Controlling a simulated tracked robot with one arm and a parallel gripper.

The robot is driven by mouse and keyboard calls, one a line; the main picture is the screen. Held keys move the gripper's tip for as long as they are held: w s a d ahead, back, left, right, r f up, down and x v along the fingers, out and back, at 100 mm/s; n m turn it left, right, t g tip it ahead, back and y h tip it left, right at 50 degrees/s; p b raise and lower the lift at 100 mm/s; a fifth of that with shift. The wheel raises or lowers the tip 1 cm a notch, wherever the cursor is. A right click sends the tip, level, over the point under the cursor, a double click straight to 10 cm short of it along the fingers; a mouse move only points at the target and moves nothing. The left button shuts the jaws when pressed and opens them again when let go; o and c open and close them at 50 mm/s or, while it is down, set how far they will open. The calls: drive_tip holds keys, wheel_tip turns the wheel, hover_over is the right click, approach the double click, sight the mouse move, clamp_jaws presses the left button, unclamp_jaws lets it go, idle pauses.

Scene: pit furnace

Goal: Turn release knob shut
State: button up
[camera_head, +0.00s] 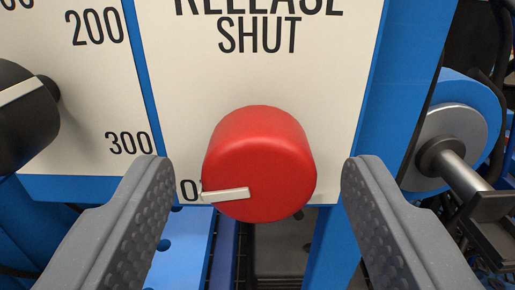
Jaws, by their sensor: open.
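The red release knob (262,150) sticks out from a cream panel (180,80) in the middle of the view. The panel is lettered "RELEASE" at the top, cut by the edge, and "SHUT" below it. A white pointer bar (226,194) on the knob's lower left points left, at a mark reading "0", partly hidden behind it. My gripper (257,178) is open, one grey ridged finger on each side of the knob. A gap shows between each finger and the knob, and neither appears to touch it.
A black knob (25,118) with a white bar sits at the left edge, beside a scale marked 200 and 300. Blue frame strips border the panels. A blue wheel with a metal shaft (455,170) stands at right, near the right finger. Blue plates and a dark gap lie below.

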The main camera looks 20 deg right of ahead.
drive_tip(key=shift+w+d, duration=0.15)
drive_tip(key=shift+w, duration=0.35)
drive_tip(key=c, duration=1)
